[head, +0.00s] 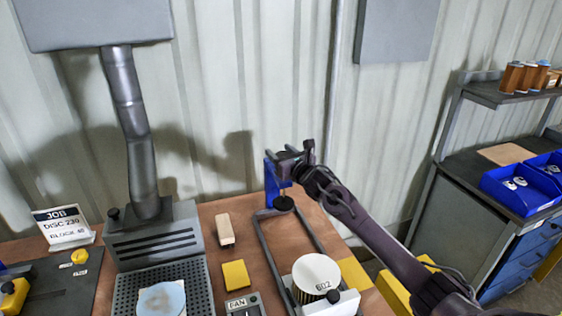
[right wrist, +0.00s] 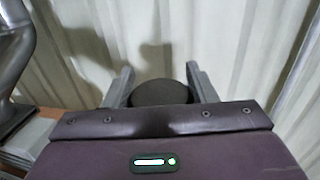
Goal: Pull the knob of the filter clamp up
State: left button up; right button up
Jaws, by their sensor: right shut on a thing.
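The filter clamp (head: 271,184) has a blue upright at the back of a grey rail frame, with a dark round pad (head: 284,203) low on its front. My right gripper (head: 287,156) is at the top of the upright, reaching in from the right. In the right wrist view its two grey fingers stand either side of a dark round knob (right wrist: 160,92), and it is shut on that knob. In the head view the gripper hides the knob. A white-topped filter cartridge (head: 316,272) marked 602 stands at the front of the frame, apart from the pad. My left gripper is out of view.
A grey fume arm (head: 130,130) rises from a slotted box (head: 152,232) on the left. A beige block (head: 225,230), a yellow pad (head: 236,275) and a FAN switch box (head: 243,304) lie left of the clamp. The corrugated wall is close behind. Blue bins (head: 520,188) stand far right.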

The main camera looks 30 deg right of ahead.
jog(key=shift+r, duration=0.2)
jog(key=o, duration=1.4)
jog(key=shift+f, duration=0.1)
jog(key=shift+s, duration=0.1)
jog(key=shift+s+f, duration=0.1)
jog(key=shift+s, duration=0.15)
jog(key=shift+s+a+b, duration=0.15)
jog(key=shift+s+b, duration=1.45)
jog(key=shift+s, duration=2)
